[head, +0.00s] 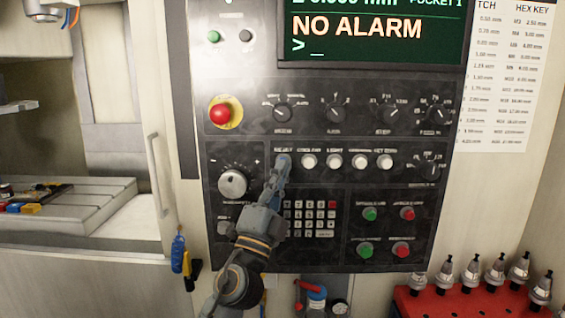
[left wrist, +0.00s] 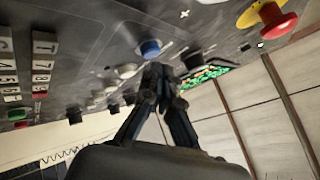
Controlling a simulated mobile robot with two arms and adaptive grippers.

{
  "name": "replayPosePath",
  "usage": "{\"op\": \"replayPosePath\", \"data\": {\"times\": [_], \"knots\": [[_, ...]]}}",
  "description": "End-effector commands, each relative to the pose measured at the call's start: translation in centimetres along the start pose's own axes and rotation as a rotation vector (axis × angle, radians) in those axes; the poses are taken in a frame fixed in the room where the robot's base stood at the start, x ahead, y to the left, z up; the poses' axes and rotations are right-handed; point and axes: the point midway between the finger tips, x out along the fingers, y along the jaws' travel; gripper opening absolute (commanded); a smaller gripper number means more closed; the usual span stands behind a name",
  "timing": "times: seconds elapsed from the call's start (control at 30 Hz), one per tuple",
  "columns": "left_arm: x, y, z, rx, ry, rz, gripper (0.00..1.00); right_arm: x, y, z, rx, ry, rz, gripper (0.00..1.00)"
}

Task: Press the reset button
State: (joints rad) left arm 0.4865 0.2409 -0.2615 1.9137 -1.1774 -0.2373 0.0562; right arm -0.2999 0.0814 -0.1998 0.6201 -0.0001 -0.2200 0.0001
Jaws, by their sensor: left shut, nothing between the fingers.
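The reset button is the blue round button (left wrist: 150,48) on the dark control panel (head: 335,105), seen in the left wrist view just beyond my fingertips. In the head view it sits at the left end of the row of white buttons, and my fingers largely cover it. My left gripper (head: 283,164) is shut and empty, its tips at or very near the button. In the left wrist view the closed tips (left wrist: 158,72) point toward the button; I cannot tell whether they touch it. My right gripper is not in view.
The screen (head: 375,30) reads "NO ALARM". A red emergency stop (head: 222,114) on yellow sits up left of the gripper. White buttons (head: 334,161) lie close to its right, and a keypad (head: 310,217) lies below right. A red rack (head: 460,300) with tool holders stands at lower right.

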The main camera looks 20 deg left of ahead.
Motion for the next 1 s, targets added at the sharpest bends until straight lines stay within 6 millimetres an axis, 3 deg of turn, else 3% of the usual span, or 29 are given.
{"op": "replayPosePath", "data": {"times": [0.43,1.0], "knots": [[-0.5,-0.4,-0.4,-0.001,0.0,0.0,0.0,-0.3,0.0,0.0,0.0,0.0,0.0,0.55],[-3.7,-2.7,-2.7,0.0,-0.001,0.0,0.0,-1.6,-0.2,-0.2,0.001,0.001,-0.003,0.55]]}}
